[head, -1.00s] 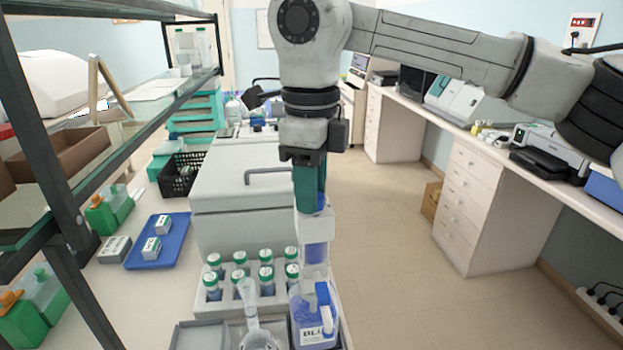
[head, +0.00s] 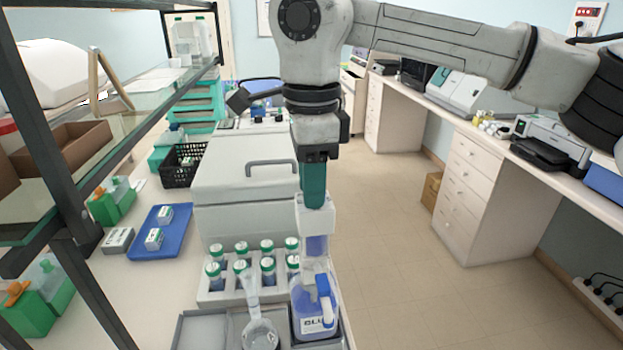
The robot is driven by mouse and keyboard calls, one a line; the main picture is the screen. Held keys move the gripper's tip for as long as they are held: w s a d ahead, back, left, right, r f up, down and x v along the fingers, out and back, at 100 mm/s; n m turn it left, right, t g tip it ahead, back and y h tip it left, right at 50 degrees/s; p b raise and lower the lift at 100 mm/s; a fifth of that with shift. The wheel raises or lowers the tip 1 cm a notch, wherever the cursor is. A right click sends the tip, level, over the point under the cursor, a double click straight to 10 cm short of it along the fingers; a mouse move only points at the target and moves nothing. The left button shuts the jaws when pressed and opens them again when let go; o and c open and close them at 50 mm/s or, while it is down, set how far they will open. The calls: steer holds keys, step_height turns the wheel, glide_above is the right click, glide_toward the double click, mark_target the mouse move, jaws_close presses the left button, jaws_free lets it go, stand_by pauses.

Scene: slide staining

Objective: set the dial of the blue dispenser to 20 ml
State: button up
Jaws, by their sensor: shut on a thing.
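The blue dispenser (head: 314,310) stands upright at the bottom middle of the head view, a bottle of blue liquid with a partly readable label and a blue spout. Its clear upper column (head: 317,243) rises to a pale top directly under my gripper (head: 313,200). My gripper points straight down and its green fingers are shut on the dispenser's top. The fingertips meet the top there, and the exact contact is hard to make out. The dial and its marks are too small or hidden to read.
A rack of green-capped vials (head: 240,265) stands just left of the dispenser. A white box with a handle (head: 245,185) is behind. A blue tray (head: 160,245) and glass shelf (head: 130,115) are at left.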

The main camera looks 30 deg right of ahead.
steer(key=o, duration=1.1)
steer(key=shift+c, duration=0.2)
steer(key=shift+r, duration=0.1)
step_height(320, 180, up, 11)
steer(key=b, duration=0.1)
steer(key=shift+f, duration=0.2)
